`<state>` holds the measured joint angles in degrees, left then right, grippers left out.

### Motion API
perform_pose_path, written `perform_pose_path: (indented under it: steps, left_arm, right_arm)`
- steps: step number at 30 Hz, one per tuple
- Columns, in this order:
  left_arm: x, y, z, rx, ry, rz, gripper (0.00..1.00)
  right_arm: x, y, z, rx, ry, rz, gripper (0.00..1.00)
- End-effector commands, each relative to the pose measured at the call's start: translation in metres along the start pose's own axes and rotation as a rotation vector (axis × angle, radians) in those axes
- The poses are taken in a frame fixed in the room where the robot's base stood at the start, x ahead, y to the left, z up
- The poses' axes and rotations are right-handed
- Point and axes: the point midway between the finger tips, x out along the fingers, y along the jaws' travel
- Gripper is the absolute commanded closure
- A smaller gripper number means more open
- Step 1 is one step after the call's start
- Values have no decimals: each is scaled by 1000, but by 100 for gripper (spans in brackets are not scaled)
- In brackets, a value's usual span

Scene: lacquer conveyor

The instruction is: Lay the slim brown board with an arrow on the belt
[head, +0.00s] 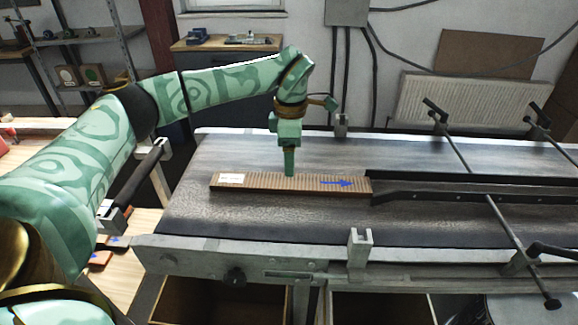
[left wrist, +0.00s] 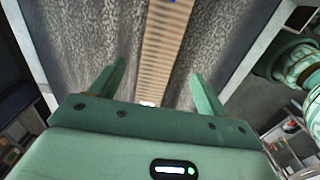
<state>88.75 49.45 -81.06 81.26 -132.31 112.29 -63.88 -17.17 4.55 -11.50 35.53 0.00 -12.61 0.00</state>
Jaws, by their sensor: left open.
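The slim brown board (head: 265,186) with a blue arrow pointing right and a white label at its left end lies flat on the grey belt (head: 225,220). Its right end reaches the start of the black guide rail. My left gripper (head: 289,172) points down over the board's middle, at or just above it. In the left wrist view the left gripper (left wrist: 160,85) is open, its two fingers apart on either side of the board (left wrist: 165,60), with gaps between. Whether the fingertips touch the belt is unclear. My right gripper is not in view.
Black guide rails (head: 450,188) on thin rods run along the belt's right part. Metal brackets (head: 360,248) stand on the near and far frame edges. The belt is bare in front of and behind the board. A wooden table (head: 130,240) is at left.

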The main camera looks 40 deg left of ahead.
Motion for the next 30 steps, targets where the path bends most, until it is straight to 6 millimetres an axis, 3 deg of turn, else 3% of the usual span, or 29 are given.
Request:
perform_pose_path:
  steps: [1,7,30]
  left_arm:
    - [-16,0,0,0,-2,4,24]
    - [-42,0,0,0,0,2,24]
    - [-46,0,0,1,1,-1,24]
  right_arm:
    - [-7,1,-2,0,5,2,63]
    - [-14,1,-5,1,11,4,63]
    - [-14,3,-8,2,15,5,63]
